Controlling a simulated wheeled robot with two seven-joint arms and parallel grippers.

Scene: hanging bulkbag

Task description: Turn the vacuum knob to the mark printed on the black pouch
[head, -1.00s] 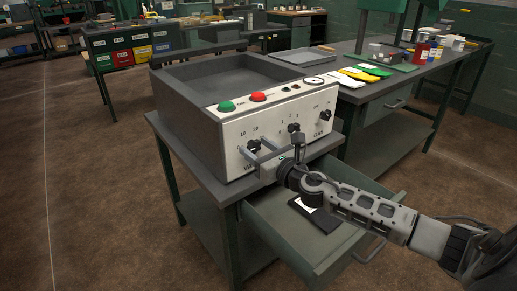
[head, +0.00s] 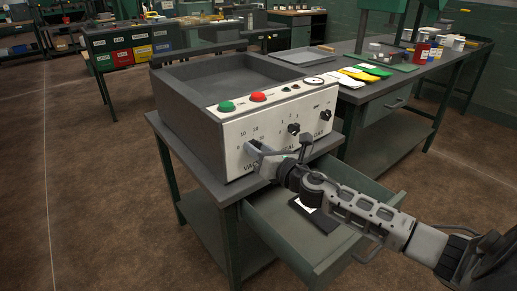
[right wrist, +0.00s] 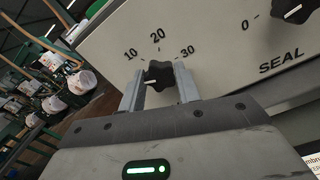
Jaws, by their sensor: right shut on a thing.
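The vacuum knob (right wrist: 158,75) is a black lobed knob on the white front panel of the machine, under the printed numbers 10, 20 and 30. My right gripper (right wrist: 160,88) is shut on it, one finger on each side. A short white line shows on the knob's lower left; its exact reading is hard to tell. In the head view the right gripper (head: 256,150) covers most of the knob. The black pouch (head: 322,217) lies in the open drawer with a white label (head: 306,204) on it, partly behind my right arm; its mark is unreadable. My left gripper is out of view.
The seal knob (head: 293,128) and the right-hand knob (head: 325,115) sit to the right on the panel. Green (head: 226,106) and red (head: 258,97) buttons are above. The open drawer (head: 290,240) juts out below. A workbench (head: 400,90) with gloves stands behind right.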

